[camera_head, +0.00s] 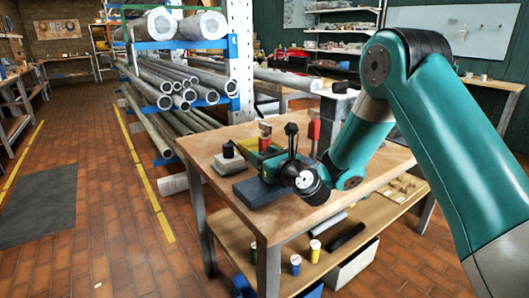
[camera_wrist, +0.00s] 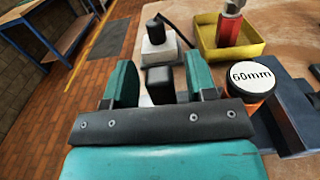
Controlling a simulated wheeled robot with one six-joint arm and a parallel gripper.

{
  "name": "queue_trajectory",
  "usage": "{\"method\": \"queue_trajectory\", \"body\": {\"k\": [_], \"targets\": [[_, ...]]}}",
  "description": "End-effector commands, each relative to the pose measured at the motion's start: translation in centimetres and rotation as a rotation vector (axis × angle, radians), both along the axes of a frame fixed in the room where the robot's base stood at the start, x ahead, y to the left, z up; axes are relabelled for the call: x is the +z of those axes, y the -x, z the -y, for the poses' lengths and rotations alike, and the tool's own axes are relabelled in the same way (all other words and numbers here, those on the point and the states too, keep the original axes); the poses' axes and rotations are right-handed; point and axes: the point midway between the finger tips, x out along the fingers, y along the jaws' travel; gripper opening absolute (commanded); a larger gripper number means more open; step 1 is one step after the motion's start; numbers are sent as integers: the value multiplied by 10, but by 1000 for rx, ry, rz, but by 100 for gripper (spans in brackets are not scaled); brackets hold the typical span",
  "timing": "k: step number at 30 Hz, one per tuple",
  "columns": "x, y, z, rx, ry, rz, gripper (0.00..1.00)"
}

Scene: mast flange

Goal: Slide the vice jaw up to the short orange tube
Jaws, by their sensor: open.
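The orange tube (camera_wrist: 256,100) stands upright, right of my gripper in the wrist view, with a white top marked "60mm". Dark blue-grey vice parts (camera_wrist: 292,120) lie beside it at the right. My gripper (camera_wrist: 163,80) is open, its two teal fingers apart. A black block (camera_wrist: 161,86), perhaps the vice jaw's grip, shows between the fingers; I cannot tell whether they touch it. In the head view my gripper (camera_head: 272,166) is low over the blue-grey vice base (camera_head: 258,193) on the table. The tube is not clearly visible there, and the jaw's gap to it is hidden.
A pale block with a black knob (camera_head: 229,158) stands left of the vice. A yellow tray (camera_wrist: 247,45) with a red tool (camera_wrist: 231,28) lies behind. Another red-and-black object (camera_head: 313,130) stands farther back on the wooden table (camera_head: 345,165). The front-right tabletop is fairly clear.

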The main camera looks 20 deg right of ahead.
Motion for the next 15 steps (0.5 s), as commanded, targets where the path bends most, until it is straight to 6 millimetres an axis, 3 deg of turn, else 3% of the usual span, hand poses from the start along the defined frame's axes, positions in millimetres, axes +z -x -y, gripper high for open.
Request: {"method": "queue_trajectory", "body": {"k": [4, 9, 10, 15], "targets": [[0, 0, 0, 0, 0, 0, 49], [0, 0, 0, 0, 0, 0, 10], [0, 0, 0, 0, 0, 0, 6], [0, -1, 5, -3, 0, 1, 7]]}}
